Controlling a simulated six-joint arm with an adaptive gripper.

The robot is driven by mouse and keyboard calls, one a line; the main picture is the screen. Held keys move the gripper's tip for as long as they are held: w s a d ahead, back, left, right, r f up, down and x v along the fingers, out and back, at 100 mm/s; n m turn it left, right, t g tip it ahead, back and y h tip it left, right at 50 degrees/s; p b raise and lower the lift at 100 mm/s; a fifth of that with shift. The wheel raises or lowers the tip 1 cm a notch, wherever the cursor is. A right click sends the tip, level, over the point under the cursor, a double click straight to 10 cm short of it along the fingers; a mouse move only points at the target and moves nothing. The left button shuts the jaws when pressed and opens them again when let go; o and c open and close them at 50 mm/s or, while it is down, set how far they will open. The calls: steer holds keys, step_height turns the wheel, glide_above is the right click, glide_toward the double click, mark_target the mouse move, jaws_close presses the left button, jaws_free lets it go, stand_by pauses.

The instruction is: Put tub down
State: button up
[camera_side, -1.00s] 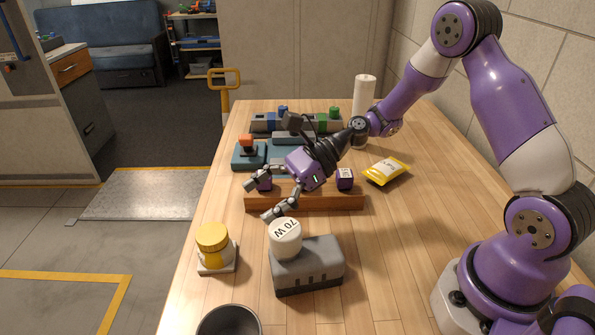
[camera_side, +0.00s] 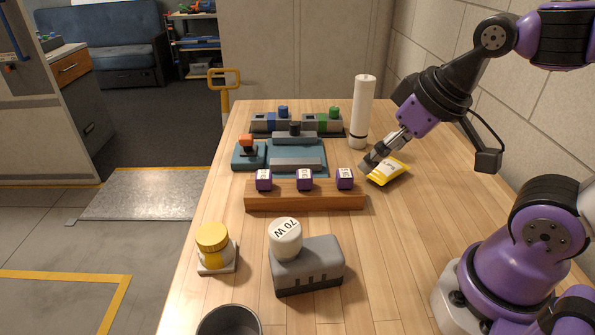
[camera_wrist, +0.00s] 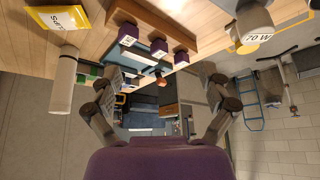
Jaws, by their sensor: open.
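My gripper (camera_side: 378,155) is at the right of the table, by the yellow packet, in the side view. Its fingers are spread in the wrist view (camera_wrist: 160,85) with nothing between them. No tub is in its grasp. A dark grey open-topped tub-like container (camera_side: 229,320) stands at the near edge of the table, cut off by the frame, far from my gripper. The yellow packet (camera_side: 389,173) lies flat, partly behind a finger; I cannot tell whether they touch. It also shows at the upper left of the wrist view (camera_wrist: 62,25).
A white cylinder (camera_side: 362,112) stands close left of my gripper. A wooden rail (camera_side: 305,201) carries purple blocks.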

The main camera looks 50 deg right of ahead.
steer(key=shift+s+d, duration=0.1)
steer(key=shift+s, duration=0.05)
step_height(320, 180, up, 5)
steer(key=m+t+y, duration=0.2)
steer(key=m+y, duration=0.9)
steer(key=m, duration=1.2)
glide_above(211, 233)
steer(key=s+d, duration=0.3)
steer(key=d, duration=0.1)
steer(key=shift+m, duration=0.6)
steer(key=f, duration=1.6)
steer(key=shift+w+a+f, duration=0.1)
steer(key=shift+w+f, duration=0.2)
steer(key=shift+w, duration=0.05)
steer(key=x, duration=0.5)
steer(key=shift+s, duration=0.1)
steer(key=shift+r, duration=0.1)
jaws_close()
